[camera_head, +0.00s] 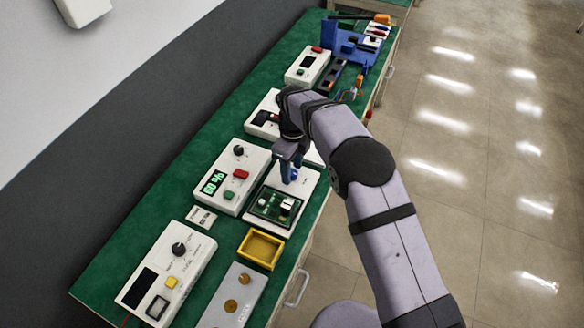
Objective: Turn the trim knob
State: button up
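My gripper (288,168) points down over the far end of a white fixture (268,222) that carries a green circuit board (274,207). Something blue shows at the gripper's tip; I cannot tell whether it is the fingers or a knob between them. No knob labelled trim can be read, and the spot under the gripper is partly hidden by it. Left of it stands a white box (217,181) with a lit green display (213,182), a black knob (238,151), a red button (241,174) and a green button (229,195).
A yellow tray (243,252) and a grey plate (215,318) with brass discs lie nearer. A white meter (134,294) with a black knob (179,249) stands front left. Farther back are another white box (296,76) and a blue rack (331,42).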

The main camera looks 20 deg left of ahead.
aim_at(292, 172)
jog(key=shift+r+b, duration=0.8)
jog(key=shift+r, duration=2.85)
jog(key=shift+w+d, duration=0.15)
jog(key=shift+d, duration=0.05)
jog(key=s+d+r+n+p, duration=0.15)
jog(key=d+n, duration=0.35)
jog(key=d, duration=0.6)
jog(key=d+r+n, duration=0.3)
jog(key=d+n, duration=0.1)
jog(key=d, duration=0.8)
jog(key=s+d+f+n, duration=0.2)
jog(key=s+d+n, duration=0.8)
jog(key=s+d, duration=0.5)
jog(key=shift+s+d+f, duration=0.15)
jog(key=shift+s+d, duration=0.05)
jog(key=shift+s, duration=0.8)
